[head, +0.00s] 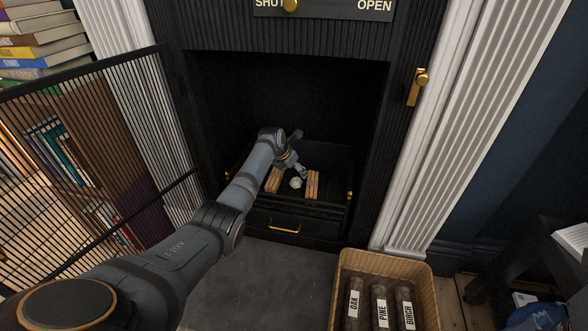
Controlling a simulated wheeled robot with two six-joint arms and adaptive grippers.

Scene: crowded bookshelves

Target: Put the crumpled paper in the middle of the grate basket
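The crumpled paper (296,183) is a small white ball low in the fireplace. It lies in the grate basket (338,187), between two pale wooden pieces, one on the left (273,180) and one on the right (312,184). My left arm reaches into the fireplace from the left. My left gripper (300,171) is just above and behind the paper, close to it. Its fingers are too small and dark to show whether they are open or touching the paper. My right gripper is not in view.
A black mesh door (80,110) stands open at the left. A drawer with a brass handle (284,229) is below the grate. A wicker basket (343,262) holds logs labelled OAK, PINE and BIRCH at the front right. Books (40,50) fill the left side.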

